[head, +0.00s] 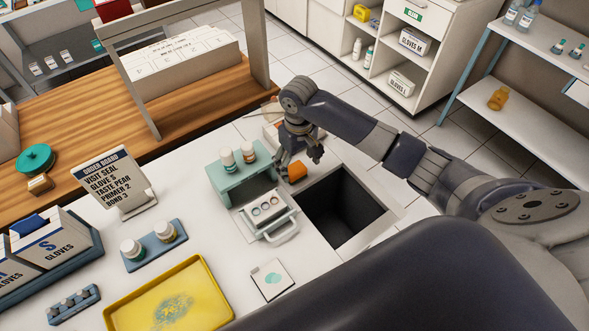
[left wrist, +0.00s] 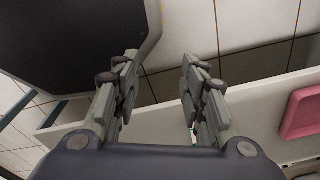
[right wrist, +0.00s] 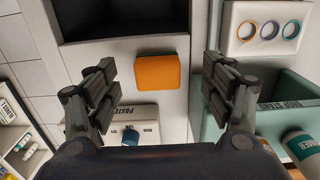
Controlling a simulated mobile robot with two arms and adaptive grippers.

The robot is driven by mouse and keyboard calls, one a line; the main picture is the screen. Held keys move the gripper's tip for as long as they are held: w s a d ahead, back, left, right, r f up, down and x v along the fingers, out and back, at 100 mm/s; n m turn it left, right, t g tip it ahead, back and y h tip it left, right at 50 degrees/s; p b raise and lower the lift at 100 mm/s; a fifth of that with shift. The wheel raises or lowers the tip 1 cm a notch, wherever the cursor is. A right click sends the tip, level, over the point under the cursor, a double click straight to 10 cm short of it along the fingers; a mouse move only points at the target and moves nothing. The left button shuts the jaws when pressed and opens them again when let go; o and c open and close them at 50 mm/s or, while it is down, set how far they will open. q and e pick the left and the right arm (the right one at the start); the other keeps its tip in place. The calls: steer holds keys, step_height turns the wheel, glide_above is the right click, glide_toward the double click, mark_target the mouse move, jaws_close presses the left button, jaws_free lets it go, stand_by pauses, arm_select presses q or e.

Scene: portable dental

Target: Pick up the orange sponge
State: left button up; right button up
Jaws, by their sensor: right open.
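The orange sponge (head: 297,171) lies on the white counter at the far edge of a dark square opening, beside the teal stand. In the right wrist view the sponge (right wrist: 158,72) sits between and beyond the two fingers, with clear space on both sides. My right gripper (head: 301,157) is just above and behind the sponge, pointing down, open and empty. It also shows in the right wrist view (right wrist: 161,85). My left gripper (left wrist: 160,75) shows only in the left wrist view, open and empty, away from the sponge.
The dark opening (head: 345,205) is sunk in the counter. A teal stand (head: 241,180) with two bottles and a white tray (head: 268,221) stand left of the sponge. A white box with a blue knob (right wrist: 131,137) is close by. A yellow tray (head: 207,279) lies nearer.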

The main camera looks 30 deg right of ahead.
mark_target(299, 173)
steer(key=shift+f, duration=0.65)
steer(key=f, duration=0.1)
steer(key=f+p, duration=0.1)
steer(key=f, duration=0.2)
steer(key=shift+d+f, duration=0.25)
steer(key=shift+f, duration=0.1)
steer(key=shift+w, duration=0.1)
arm_select(q)
steer(key=shift+r, duration=0.7)
arm_select(e)
steer(key=c, duration=1.1)
